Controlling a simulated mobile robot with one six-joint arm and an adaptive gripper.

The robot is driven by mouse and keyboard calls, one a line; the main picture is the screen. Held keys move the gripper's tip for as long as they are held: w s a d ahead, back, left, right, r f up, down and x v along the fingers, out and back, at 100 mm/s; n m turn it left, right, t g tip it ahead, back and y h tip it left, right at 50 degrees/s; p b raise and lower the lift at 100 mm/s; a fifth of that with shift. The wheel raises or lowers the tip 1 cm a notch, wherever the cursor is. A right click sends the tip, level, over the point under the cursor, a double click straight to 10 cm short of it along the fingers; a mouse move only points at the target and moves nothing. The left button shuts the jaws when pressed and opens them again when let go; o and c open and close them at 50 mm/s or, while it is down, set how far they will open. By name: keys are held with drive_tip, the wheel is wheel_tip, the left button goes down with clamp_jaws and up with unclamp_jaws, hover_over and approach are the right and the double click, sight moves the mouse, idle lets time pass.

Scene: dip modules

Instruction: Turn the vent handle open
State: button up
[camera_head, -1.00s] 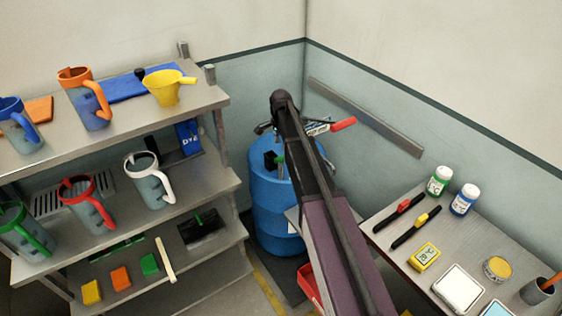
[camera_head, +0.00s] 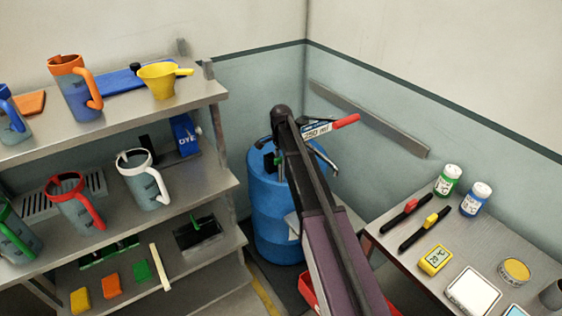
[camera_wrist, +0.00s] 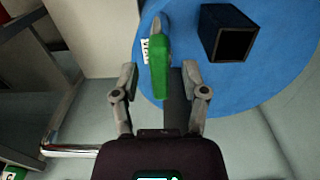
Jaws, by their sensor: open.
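The blue drum (camera_head: 273,205) stands in the corner, partly hidden behind my arm in the head view. Its blue top (camera_wrist: 265,85) fills much of the wrist view. The green vent handle (camera_wrist: 158,58) shows there at top centre, beside a small white label (camera_wrist: 145,50) with lettering. My gripper (camera_wrist: 159,78) is open, with one finger on each side of the handle's lower end as seen in the picture. I see a gap on both sides; the height between fingers and handle is hard to judge.
A dark square block (camera_wrist: 228,32) stands on the drum top, right of the handle. A red-handled part marked 250 ml (camera_head: 330,127) is at the drum's top. Shelves with jugs (camera_head: 140,178) stand left; a table with bottles (camera_head: 447,180) stands right.

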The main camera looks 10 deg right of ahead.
drive_tip(key=shift+f, duration=0.15)
clamp_jaws()
drive_tip(key=shift+n, duration=0.4)
drive_tip(key=n, duration=0.7)
drive_tip(key=shift+n, duration=0.4)
drive_tip(key=n, duration=0.9)
drive_tip(key=shift+s, duration=0.1)
drive_tip(key=shift+n, duration=0.3)
